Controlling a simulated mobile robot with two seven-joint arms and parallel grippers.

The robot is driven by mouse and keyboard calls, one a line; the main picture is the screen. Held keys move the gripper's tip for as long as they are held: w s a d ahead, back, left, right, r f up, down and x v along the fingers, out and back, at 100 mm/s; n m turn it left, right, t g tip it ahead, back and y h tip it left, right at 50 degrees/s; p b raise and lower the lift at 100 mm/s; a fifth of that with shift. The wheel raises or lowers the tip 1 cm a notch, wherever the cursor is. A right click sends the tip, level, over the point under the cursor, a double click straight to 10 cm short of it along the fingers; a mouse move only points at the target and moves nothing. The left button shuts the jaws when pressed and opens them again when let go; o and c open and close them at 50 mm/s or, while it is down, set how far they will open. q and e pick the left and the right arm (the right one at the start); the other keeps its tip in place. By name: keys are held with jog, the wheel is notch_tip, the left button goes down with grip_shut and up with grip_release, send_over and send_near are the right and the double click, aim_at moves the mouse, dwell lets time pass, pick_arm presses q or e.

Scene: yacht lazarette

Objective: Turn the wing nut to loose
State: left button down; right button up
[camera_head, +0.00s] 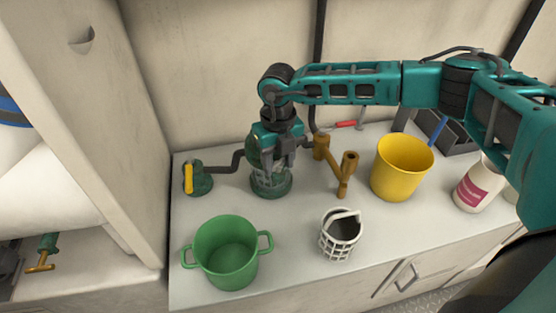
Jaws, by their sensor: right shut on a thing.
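A green-based strainer with a clear-looking body (271,184) stands upright on the white counter. My right gripper (268,152) comes down onto its top from above, pointing downward. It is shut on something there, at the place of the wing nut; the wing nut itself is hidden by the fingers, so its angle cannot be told. My left gripper is not in view.
A dark pipe links the strainer to a yellow-handled valve (190,178). A bronze fitting (345,172) stands right of it. A green pot (227,252), white basket (341,245), yellow bucket (401,170) and white bottle (475,188) stand around the counter (290,265).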

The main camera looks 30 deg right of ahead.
aim_at(279, 161)
jog(key=shift+d, duration=0.1)
dwell(0.3)
jog(key=o, duration=0.7)
notch_tip(279, 161, up, 13)
jog(key=shift+r, duration=0.1)
jog(key=shift+o, duration=0.3)
